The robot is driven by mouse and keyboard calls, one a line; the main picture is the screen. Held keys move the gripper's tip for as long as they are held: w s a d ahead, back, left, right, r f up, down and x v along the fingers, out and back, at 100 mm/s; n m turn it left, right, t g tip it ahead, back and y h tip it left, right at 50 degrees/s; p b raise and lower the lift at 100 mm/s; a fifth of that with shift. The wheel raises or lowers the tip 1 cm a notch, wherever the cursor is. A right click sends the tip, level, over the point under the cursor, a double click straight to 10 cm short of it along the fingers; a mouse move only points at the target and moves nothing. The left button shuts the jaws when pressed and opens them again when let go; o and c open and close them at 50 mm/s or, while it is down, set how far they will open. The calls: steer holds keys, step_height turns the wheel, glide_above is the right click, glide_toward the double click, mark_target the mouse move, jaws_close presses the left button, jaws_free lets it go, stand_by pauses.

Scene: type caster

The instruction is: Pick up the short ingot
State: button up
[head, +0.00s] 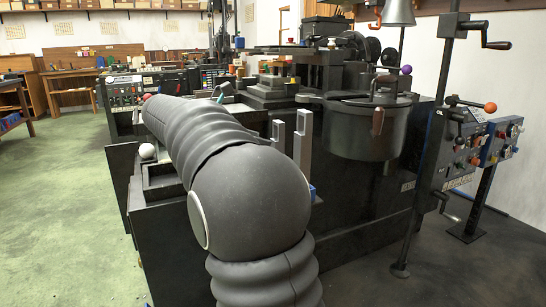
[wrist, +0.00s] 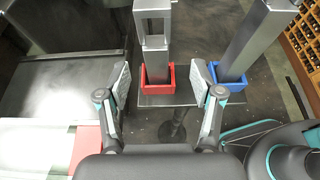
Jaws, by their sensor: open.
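Two grey metal ingots stand upright in the wrist view. The left one (wrist: 154,62) stands in a red holder (wrist: 157,88), and the right one (wrist: 243,50) leans in the picture and stands in a blue holder (wrist: 231,81). In the head view, the left ingot (head: 278,136) has a lower top than the right ingot (head: 303,138), so it looks like the shorter one. My gripper (wrist: 160,76) is open and empty. The left ingot and red holder appear between its fingers, apparently beyond the fingertips. My arm hides the gripper in the head view.
Both holders sit on a small plate on a stand. A black pot (head: 368,128) and dark machinery are close to the right of the ingots. A control panel (head: 499,140) stands farther right. Green floor (head: 70,200) on the left is open.

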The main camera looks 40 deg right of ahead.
steer(key=x, duration=0.4)
steer(key=b+x, duration=0.1)
steer(key=x, duration=0.1)
steer(key=shift+w+d, duration=0.25)
steer(key=shift+d, duration=0.15)
jaws_close()
